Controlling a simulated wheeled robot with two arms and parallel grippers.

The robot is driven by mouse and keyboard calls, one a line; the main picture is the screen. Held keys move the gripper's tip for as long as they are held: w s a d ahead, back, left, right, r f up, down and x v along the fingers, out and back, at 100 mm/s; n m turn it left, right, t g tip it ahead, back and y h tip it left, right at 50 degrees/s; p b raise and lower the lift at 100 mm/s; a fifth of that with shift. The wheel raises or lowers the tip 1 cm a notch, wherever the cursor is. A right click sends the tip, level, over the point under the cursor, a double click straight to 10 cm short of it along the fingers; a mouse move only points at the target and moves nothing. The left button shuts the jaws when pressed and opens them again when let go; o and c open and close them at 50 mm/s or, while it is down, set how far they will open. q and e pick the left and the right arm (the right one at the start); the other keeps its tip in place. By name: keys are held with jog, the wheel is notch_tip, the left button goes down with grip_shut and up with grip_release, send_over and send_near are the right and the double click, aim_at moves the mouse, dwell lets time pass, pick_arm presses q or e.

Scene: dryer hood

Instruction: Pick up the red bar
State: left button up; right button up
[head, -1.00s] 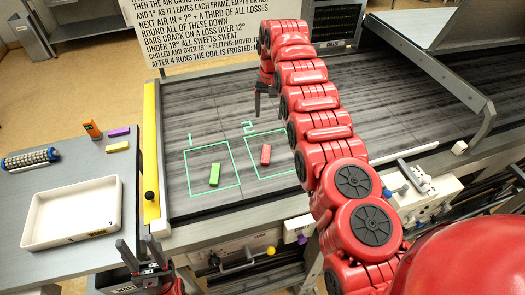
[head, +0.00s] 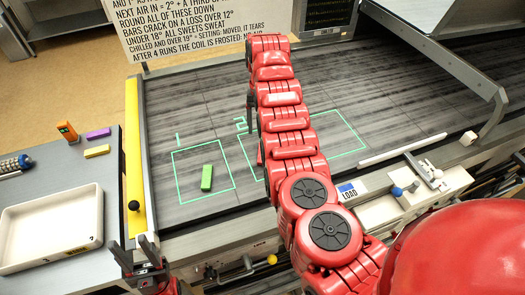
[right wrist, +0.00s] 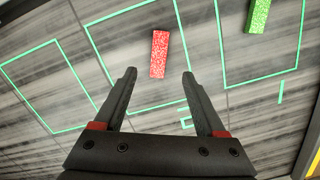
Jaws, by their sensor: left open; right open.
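The red bar (right wrist: 160,54) lies on the grey belt inside a green outlined box, seen in the right wrist view. In the head view only a sliver of it (head: 260,156) shows beside my right arm, which hides the rest. My right gripper (right wrist: 159,75) is open and empty, its fingers pointing at the belt with the bar ahead, between the lines of the two fingertips. In the head view the right gripper (head: 252,112) is partly hidden by its arm. My left gripper (head: 137,262) is open and empty at the bottom left, away from the bar.
A green bar (head: 207,177) lies in box 1, left of the red bar. A white tray (head: 52,262) and small coloured blocks sit on the left side table (head: 107,190). A yellow rail (head: 133,150) edges the belt. A metal hood frame (head: 490,115) stands at right.

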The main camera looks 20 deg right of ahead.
jog(key=f, duration=0.3)
jog(key=shift+s+f, duration=0.2)
jog(key=shift+f, duration=0.45)
notch_tip(320, 180, down, 2)
jog(key=p, duration=0.3)
jog(key=shift+s+f+p, duration=0.15)
jog(key=shift+f+p, duration=0.1)
jog(key=shift+p, duration=0.05)
notch_tip(320, 180, down, 2)
jog(key=shift+f, duration=0.4)
grip_shut()
